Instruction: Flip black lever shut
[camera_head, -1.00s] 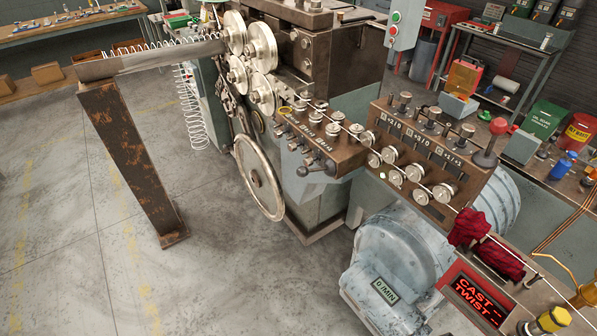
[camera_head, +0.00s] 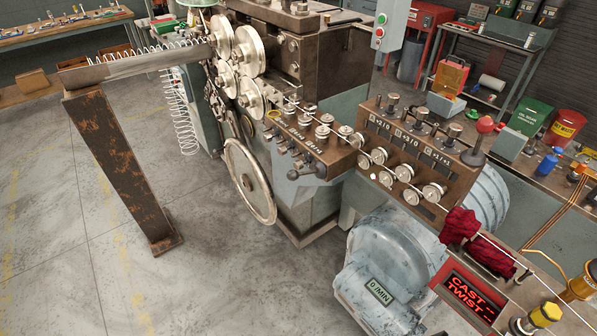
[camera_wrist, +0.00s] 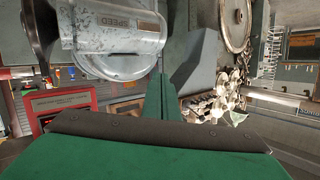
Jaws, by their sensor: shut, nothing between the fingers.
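A small dark lever with a round black knob (camera_head: 320,171) sticks out at the lower right of the front roller block (camera_head: 342,156) in the head view. I cannot tell its exact angle. A second lever, with a red ball knob (camera_head: 485,125) on a dark stem, stands upright at the right end of the other roller block (camera_head: 455,197). My gripper (camera_wrist: 160,98) shows in the wrist view as dark green fingers closed together with nothing between them. It is not visible in the head view. Neither lever can be made out clearly in the wrist view.
A large handwheel (camera_head: 249,181) stands left of the front block. A grey motor housing (camera_head: 385,262) sits below the blocks and also fills the upper left of the wrist view (camera_wrist: 115,40). A rusty post (camera_head: 118,165) stands left on open floor. A red rag (camera_head: 459,227) hangs on the wire.

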